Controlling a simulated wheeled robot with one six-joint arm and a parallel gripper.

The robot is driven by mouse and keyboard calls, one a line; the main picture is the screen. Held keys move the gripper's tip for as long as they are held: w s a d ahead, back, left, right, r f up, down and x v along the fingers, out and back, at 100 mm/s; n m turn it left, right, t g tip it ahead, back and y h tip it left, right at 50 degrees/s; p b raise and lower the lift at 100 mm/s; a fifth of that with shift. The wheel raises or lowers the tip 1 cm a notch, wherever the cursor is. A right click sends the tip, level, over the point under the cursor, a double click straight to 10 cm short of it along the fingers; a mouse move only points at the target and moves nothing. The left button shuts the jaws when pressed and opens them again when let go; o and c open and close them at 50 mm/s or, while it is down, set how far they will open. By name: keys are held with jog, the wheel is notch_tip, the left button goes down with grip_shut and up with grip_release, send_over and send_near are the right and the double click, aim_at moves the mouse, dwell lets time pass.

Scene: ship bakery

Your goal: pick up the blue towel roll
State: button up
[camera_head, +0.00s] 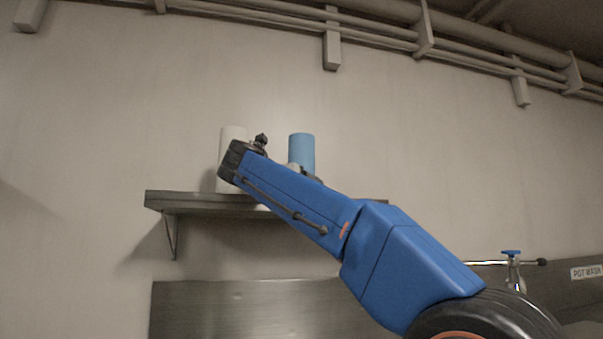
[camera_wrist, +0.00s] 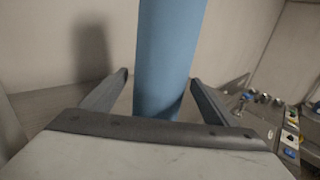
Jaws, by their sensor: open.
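The blue towel roll (camera_head: 301,149) stands upright on the wall shelf in the head view, its lower part hidden behind my arm. In the wrist view the blue towel roll (camera_wrist: 168,55) rises between the two fingers of my gripper (camera_wrist: 158,90). The fingers are open, one on each side of the roll, with a gap visible on the left. I cannot tell whether the right finger touches it. In the head view my gripper is mostly hidden by my blue arm.
A white roll (camera_head: 231,150) stands on the metal shelf (camera_head: 180,201), left of the blue one, partly behind my arm. A tap with a blue handle (camera_head: 512,253) and a "POT WASH" sign (camera_head: 587,272) are at lower right. Pipes run along the top of the wall.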

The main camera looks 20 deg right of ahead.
jog(key=c, duration=1.2)
jog(key=shift+c, duration=0.2)
